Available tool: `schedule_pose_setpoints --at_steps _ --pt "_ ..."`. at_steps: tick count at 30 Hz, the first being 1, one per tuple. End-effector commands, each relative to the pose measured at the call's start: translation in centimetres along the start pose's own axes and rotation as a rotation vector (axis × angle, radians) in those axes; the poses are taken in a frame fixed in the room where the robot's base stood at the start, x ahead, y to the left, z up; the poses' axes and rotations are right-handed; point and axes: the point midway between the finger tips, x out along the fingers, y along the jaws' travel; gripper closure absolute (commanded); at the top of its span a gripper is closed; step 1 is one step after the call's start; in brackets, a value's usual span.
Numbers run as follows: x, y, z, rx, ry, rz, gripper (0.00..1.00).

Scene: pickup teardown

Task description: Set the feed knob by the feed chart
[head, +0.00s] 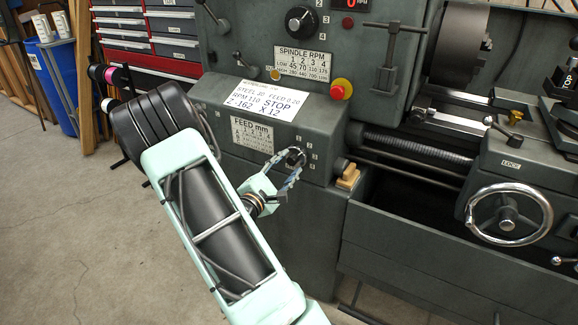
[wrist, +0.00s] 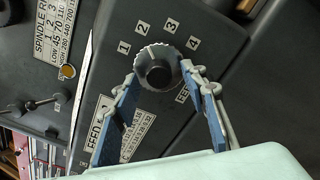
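The feed knob (head: 296,157) is on the lower front panel of the lathe. In the wrist view it is a round grey knob (wrist: 158,72) with a ribbed rim and a dark centre, with labels 1 to 4 around it. My gripper (head: 288,165) points at it, one finger on each side. In the wrist view the gripper's blue-padded fingertips (wrist: 158,73) lie at the knob's rim; I cannot tell whether they press on it. The feed chart (head: 252,135) is left of the knob, partly hidden by a finger in the wrist view (wrist: 127,130).
A white job card (head: 260,99) above the chart reads FEED 0.20 and RPM 110. A red stop button (head: 341,89), a spindle chart (head: 302,64) and a spindle knob (head: 300,20) are above. A wooden block (head: 347,177) and the lead screw are to the right.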

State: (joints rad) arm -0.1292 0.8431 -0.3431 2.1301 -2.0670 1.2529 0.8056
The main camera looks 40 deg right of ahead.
Motion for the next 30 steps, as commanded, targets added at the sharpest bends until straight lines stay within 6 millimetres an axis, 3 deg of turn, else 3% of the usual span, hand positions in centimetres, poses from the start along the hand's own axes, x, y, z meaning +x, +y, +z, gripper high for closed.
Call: schedule_pose_setpoints --at_steps 12,23,30 --pt "0.97 0.02 0.04 0.000 0.000 0.001 0.60" --pt "0.94 0.02 0.04 0.000 0.000 0.000 1.00" --pt "0.93 0.07 0.09 -0.019 0.000 0.000 1.00"
